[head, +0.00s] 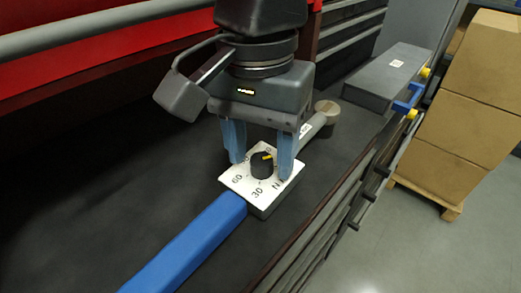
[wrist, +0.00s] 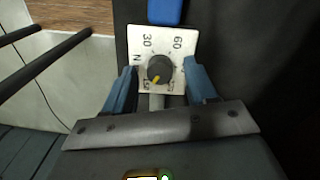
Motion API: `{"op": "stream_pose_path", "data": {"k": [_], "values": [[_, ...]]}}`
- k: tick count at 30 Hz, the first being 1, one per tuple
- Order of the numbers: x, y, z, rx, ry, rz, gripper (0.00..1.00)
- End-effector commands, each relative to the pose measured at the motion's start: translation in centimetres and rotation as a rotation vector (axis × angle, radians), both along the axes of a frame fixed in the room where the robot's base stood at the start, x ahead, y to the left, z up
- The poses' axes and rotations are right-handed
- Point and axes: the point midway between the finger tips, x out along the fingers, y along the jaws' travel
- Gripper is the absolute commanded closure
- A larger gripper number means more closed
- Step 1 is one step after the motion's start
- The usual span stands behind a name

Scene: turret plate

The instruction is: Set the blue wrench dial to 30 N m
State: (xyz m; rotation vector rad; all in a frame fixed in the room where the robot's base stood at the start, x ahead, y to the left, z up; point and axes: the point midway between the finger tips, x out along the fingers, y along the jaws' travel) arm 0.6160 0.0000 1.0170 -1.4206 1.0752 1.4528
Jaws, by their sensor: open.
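The blue wrench has a long blue handle (head: 190,243) and a white square dial plate (head: 237,180). A round black knob (head: 262,165) with a yellow pointer sits on the plate. In the wrist view, the 30 is at the plate's upper left and the 60 at its upper right. There the pointer on the knob (wrist: 160,68) aims to the lower left, away from the 30. My gripper (head: 261,168) is open above the plate. Its blue fingers stand on either side of the knob, with a gap on each side, also in the wrist view (wrist: 160,74).
The wrench lies on a dark bench top (head: 110,195). A grey box (head: 385,80) stands farther back at the right. The bench edge, with drawers below, runs close to the right of the dial. Cardboard boxes (head: 470,90) stand on a pallet beyond it.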

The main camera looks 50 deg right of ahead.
Motion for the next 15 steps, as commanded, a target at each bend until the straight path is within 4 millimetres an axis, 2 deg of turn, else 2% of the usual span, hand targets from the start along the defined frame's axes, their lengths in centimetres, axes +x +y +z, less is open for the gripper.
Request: {"op": "stream_pose_path", "data": {"k": [8,15], "values": [[-0.03,0.0,-0.24,0.0,0.001,0.0,0.43],[-0.02,0.0,-0.22,0.0,0.0,0.0,0.64]]}}
